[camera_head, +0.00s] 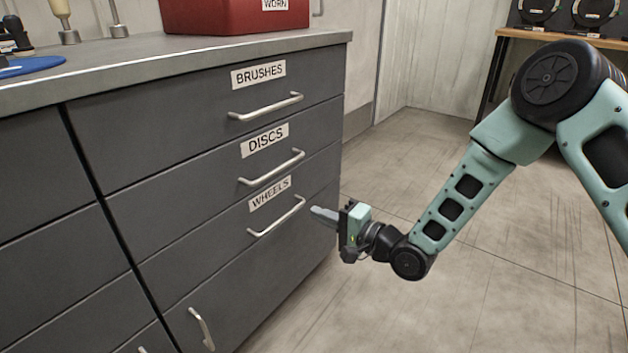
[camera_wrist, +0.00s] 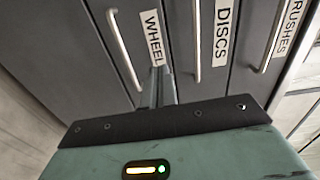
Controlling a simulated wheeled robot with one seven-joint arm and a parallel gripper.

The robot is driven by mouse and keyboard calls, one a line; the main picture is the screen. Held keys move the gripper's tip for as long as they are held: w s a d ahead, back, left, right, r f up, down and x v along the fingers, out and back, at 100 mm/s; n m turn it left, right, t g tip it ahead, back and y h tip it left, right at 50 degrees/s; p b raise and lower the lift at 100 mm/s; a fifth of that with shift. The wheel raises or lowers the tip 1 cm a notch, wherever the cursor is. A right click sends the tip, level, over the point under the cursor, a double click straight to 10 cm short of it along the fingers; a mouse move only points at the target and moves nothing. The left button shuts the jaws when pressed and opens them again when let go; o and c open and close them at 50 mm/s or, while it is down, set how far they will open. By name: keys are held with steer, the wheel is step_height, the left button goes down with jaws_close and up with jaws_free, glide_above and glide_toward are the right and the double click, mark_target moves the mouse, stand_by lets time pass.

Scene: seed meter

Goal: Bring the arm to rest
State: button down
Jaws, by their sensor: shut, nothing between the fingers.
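My gripper (camera_head: 323,214) is at the end of my teal arm in the head view, with its fingers pointing left toward the drawer cabinet. It is shut and empty. The fingertips are just right of the handle (camera_head: 276,216) of the drawer labelled WHEELS; I cannot tell how large the gap is. In the wrist view the shut fingers (camera_wrist: 160,88) point at the cabinet front, just below the WHEELS label (camera_wrist: 152,38). The arm is stretched out, bent at its joints, over the open floor.
The grey cabinet (camera_head: 200,150) has drawers labelled BRUSHES, DISCS and WHEELS, all looking shut. A red box (camera_head: 235,18) marked WORN stands on its top, with a blue mat (camera_head: 30,66) at left. A wooden bench (camera_head: 560,38) stands at the back right. The floor (camera_head: 400,180) is clear.

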steer(key=s+d+r+n+g+h, duration=0.3)
steer(key=s+d+n+h, duration=0.15)
steer(key=s, duration=0.65)
steer(key=s+d+r+n+g+h, duration=0.3)
steer(key=s+d+n+g+h, duration=0.15)
steer(key=s, duration=0.65)
steer(key=s+d+r+n+g+h, duration=0.2)
steer(key=s+d+r+n+h, duration=0.25)
steer(key=s, duration=0.65)
step_height(320, 180, up, 36)
steer(key=p, duration=3.6)
steer(key=shift+n+p, duration=0.35)
steer(key=shift+n, duration=0.1)
steer(key=shift+f+g, duration=0.1)
steer(key=shift+g, duration=0.15)
